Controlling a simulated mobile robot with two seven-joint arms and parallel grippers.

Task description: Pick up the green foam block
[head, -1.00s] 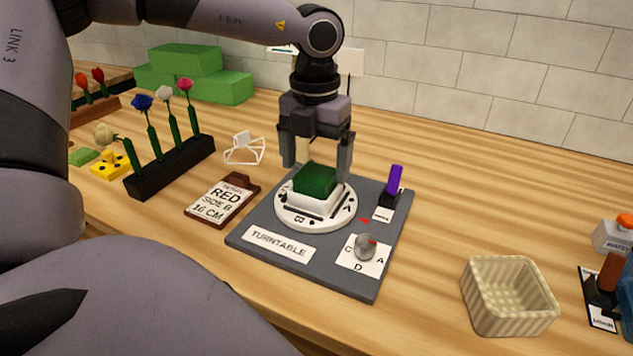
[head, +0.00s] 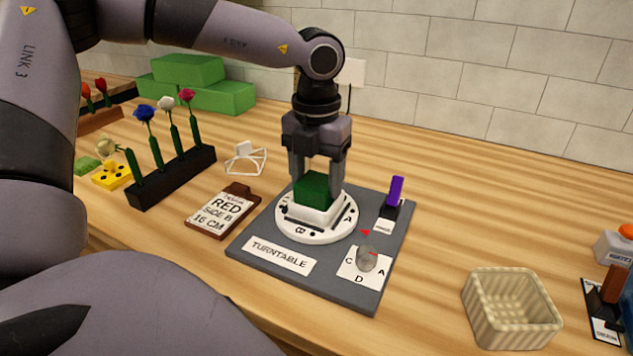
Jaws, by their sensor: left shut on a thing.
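The dark green foam block (head: 313,188) sits in a white square holder (head: 316,214) on the round white turntable disc (head: 290,228). The disc rests on a grey base (head: 328,279) labelled TURNTABLE. My left gripper (head: 317,178) points straight down over the disc, shut on the green foam block with a finger on either side. The block's lower part is hidden in the holder. My right gripper is out of view.
A purple-handled switch (head: 396,190) and a grey knob (head: 367,259) stand on the base's right side. A RED order card (head: 224,212), a black flower rack (head: 172,178) and a beige basket (head: 511,309) stand around it. Light green blocks (head: 215,95) lie at the back.

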